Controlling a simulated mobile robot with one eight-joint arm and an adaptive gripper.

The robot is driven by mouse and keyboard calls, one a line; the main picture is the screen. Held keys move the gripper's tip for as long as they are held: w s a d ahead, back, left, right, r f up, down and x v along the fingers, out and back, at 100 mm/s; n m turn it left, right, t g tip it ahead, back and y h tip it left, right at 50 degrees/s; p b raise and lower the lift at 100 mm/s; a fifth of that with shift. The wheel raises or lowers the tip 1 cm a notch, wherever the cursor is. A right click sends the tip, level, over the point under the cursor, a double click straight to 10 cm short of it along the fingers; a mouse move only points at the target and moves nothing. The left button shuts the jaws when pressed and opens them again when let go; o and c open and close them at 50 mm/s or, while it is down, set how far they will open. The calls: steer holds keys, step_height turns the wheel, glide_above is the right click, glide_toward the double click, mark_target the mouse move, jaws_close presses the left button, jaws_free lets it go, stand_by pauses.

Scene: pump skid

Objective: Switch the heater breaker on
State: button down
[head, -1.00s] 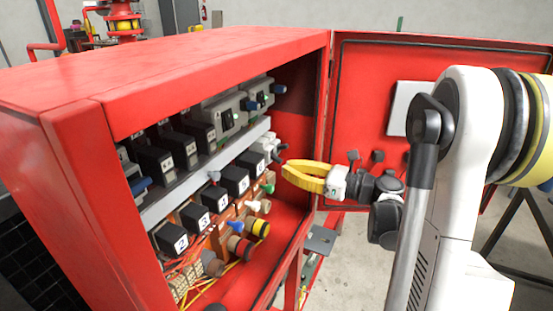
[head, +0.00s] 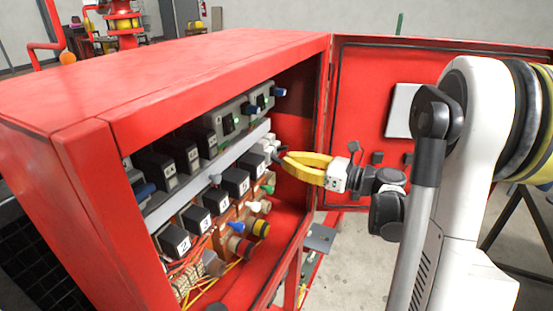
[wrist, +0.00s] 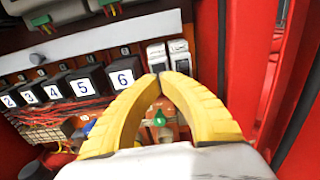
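Two small white breakers sit side by side at the right end of the numbered row, the left one (wrist: 157,56) and the right one (wrist: 181,58) in the wrist view. I cannot read labels that tell which is the heater breaker. They also show small and partly hidden in the head view. My gripper (wrist: 159,78) has yellow curved fingers whose tips meet, with nothing seen between them. The tips are just at the lower part of the breakers, in front of the left one; I cannot tell if they touch. The gripper also shows in the head view (head: 284,158).
The red cabinet (head: 190,75) stands open, its door (head: 365,75) swung out to the right. Black numbered relays (wrist: 122,75) are left of the breakers. A green knob (wrist: 159,118) lies below, between the fingers. The cabinet side wall is close on the right.

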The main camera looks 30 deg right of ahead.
steer(key=shift+r, duration=0.1)
stand_by(0.3)
steer(key=b+v, duration=0.1)
steer(key=v, duration=0.6)
steer(key=shift+f, duration=0.3)
stand_by(0.4)
